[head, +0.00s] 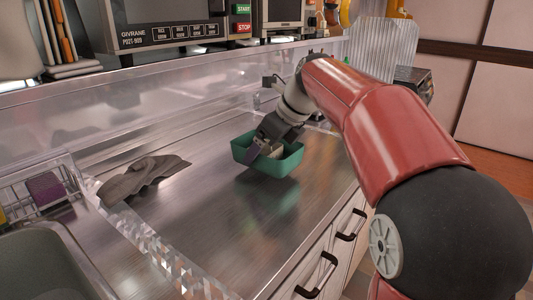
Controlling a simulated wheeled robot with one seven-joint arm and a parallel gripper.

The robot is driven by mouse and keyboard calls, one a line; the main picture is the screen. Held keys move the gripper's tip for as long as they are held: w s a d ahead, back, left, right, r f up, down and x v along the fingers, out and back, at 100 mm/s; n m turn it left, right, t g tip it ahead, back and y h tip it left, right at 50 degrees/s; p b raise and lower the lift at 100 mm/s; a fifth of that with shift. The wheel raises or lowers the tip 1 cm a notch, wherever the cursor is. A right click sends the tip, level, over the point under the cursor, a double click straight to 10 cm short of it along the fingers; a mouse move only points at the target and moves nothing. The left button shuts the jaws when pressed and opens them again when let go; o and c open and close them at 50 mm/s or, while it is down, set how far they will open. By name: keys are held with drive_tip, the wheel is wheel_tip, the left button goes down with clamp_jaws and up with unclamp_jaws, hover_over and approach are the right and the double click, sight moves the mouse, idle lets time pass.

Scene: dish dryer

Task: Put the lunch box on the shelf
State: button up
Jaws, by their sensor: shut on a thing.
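The lunch box (284,168) is a green open-topped box over the right part of the steel counter. My gripper (262,150) reaches down into it from above and is shut on it, at the near left part of its rim. My arm comes in from the right of the head view. A dark patch lies on the counter below the box; I cannot tell whether the box touches the counter. The fingertips are partly hidden by the gripper body and the box wall. No shelf can be made out with certainty.
A grey cloth (143,178) lies on the counter at left. A wire rack (75,168) and a sink (45,262) are at the far left. A clear raised ledge (190,88) runs along the back, below a microwave (175,28). The counter's front middle is clear.

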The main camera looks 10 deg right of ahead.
drive_tip(key=shift+f, duration=1)
drive_tip(key=shift+f, duration=0.15)
drive_tip(key=o, duration=0.7)
drive_tip(key=shift+o, duration=0.2)
